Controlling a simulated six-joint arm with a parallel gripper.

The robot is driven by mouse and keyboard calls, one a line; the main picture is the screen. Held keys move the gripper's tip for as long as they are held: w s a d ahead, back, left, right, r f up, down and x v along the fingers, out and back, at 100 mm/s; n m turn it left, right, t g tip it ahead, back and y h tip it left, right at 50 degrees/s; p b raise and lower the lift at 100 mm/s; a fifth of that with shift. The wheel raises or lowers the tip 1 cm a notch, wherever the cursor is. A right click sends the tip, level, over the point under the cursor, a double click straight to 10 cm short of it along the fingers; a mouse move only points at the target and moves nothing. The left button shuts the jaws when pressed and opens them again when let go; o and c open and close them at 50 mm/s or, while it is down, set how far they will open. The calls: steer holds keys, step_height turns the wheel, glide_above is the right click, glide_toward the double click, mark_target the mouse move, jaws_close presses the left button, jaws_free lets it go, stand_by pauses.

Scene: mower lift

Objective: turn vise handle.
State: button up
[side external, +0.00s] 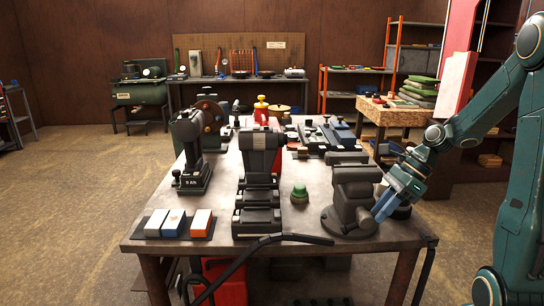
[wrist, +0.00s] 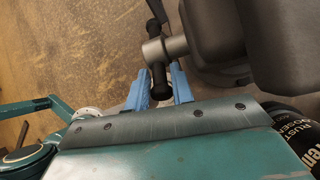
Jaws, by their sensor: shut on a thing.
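The dark grey vise (side external: 352,198) stands bolted on a round base near the right front of the metal bench. In the wrist view its body (wrist: 290,40) fills the upper right, with a pale screw end (wrist: 172,47) sticking out to the left. The dark handle bar (wrist: 158,82) passes through that screw end, running roughly up and down in the picture. My gripper (wrist: 160,82) has its blue fingers on either side of the bar's lower end and is shut on it. In the side view my gripper (side external: 385,206) is at the vise's right side; the handle is hidden there.
A black can (wrist: 295,120) with white lettering is close at the right in the wrist view. On the bench (side external: 300,236) are a green knob-like object (side external: 299,194), a large black machine (side external: 258,190), and coloured blocks (side external: 173,223). A black cable (side external: 265,242) crosses the front edge.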

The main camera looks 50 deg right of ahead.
steer(key=shift+s+d+f+t+y, duration=0.1)
steer(key=shift+f+t+y, duration=0.1)
steer(key=shift+t+y, duration=0.2)
stand_by(0.3)
steer(key=o, duration=0.9)
steer(key=shift+o, duration=0.2)
steer(key=shift+r, duration=0.1)
